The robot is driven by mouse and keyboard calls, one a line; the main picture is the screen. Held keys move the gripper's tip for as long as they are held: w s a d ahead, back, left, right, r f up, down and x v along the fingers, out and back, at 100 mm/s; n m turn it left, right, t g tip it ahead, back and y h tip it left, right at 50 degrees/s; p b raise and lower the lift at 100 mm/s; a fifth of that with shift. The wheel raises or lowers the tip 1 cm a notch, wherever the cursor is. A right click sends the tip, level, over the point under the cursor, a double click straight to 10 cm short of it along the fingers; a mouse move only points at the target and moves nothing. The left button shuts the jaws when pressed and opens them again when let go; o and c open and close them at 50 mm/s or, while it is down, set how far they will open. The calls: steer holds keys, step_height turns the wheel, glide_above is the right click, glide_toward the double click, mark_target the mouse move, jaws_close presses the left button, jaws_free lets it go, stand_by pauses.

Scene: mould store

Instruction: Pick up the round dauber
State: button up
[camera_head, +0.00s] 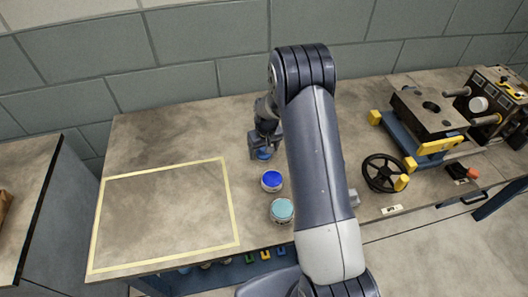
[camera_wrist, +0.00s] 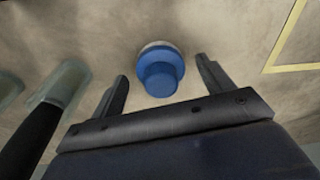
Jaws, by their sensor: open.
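The round dauber (camera_wrist: 161,75) shows in the wrist view as a blue round piece with a narrower blue knob and a pale rim on its far side. It stands on the worktop between and just beyond the two fingertips. My gripper (camera_wrist: 163,72) is open, with a finger on each side and visible gaps to the dauber. In the head view my gripper (camera_head: 264,147) is low over the bench, and a bit of the blue dauber (camera_head: 263,155) shows under it. The rest of the dauber is hidden there by the gripper.
A blue-topped jar (camera_head: 272,181) and a teal-topped jar (camera_head: 282,210) stand close by, toward the front. A yellow-taped rectangle (camera_head: 238,226) on the left is empty. A black handwheel (camera_head: 383,173) and a mould block (camera_head: 428,112) stand right. The back wall (camera_head: 190,95) is near.

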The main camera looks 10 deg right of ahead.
steer(key=shift+f, duration=0.25)
steer(key=shift+c, duration=0.4)
steer(key=c, duration=1)
